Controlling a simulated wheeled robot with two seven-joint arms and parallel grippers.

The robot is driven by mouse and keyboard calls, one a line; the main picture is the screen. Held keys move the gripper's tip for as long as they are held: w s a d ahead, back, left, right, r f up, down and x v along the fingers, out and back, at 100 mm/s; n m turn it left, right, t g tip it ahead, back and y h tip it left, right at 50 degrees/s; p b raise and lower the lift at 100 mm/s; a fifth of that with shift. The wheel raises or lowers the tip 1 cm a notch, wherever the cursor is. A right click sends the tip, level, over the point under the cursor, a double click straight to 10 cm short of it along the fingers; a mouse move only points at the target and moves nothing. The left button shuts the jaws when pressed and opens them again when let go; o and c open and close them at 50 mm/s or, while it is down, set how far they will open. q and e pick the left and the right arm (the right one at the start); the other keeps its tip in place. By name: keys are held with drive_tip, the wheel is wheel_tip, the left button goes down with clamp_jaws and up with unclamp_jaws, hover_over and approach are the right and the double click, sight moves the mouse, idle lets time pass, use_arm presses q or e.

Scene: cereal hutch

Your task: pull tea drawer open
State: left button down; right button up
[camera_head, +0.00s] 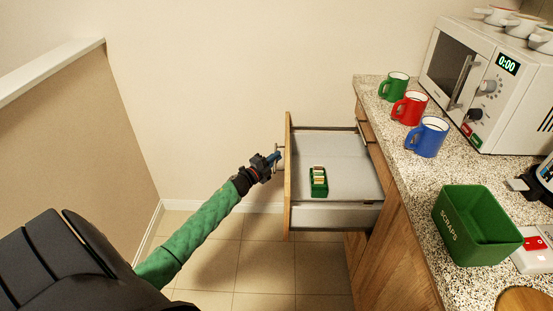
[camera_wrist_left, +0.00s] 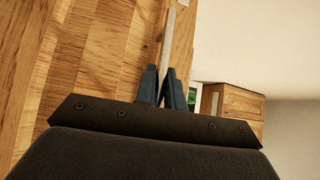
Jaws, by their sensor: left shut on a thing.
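The tea drawer (camera_head: 350,152) stands far out of the cabinet below the counter, with its wooden front facing left. A small green box (camera_head: 319,182) with pale packets lies inside it. My left gripper (camera_head: 277,158) is at the outer face of the drawer front, shut on the drawer's metal handle (camera_head: 279,148). In the left wrist view the two blue-grey fingers (camera_wrist_left: 168,88) are close together around the pale handle bar (camera_wrist_left: 167,40), in front of the wooden drawer front (camera_wrist_left: 95,60). My right gripper does not show clearly in either view.
On the speckled counter (camera_head: 410,172) stand a green mug (camera_head: 396,88), a red mug (camera_head: 411,107), a blue mug (camera_head: 430,137), a microwave (camera_head: 480,75) and a green scraps bin (camera_head: 470,235). A half wall (camera_head: 70,130) is at left. Tiled floor left of the drawer is clear.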

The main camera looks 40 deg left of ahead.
use_arm(q)
drive_tip(key=c, duration=1.5)
unclamp_jaws()
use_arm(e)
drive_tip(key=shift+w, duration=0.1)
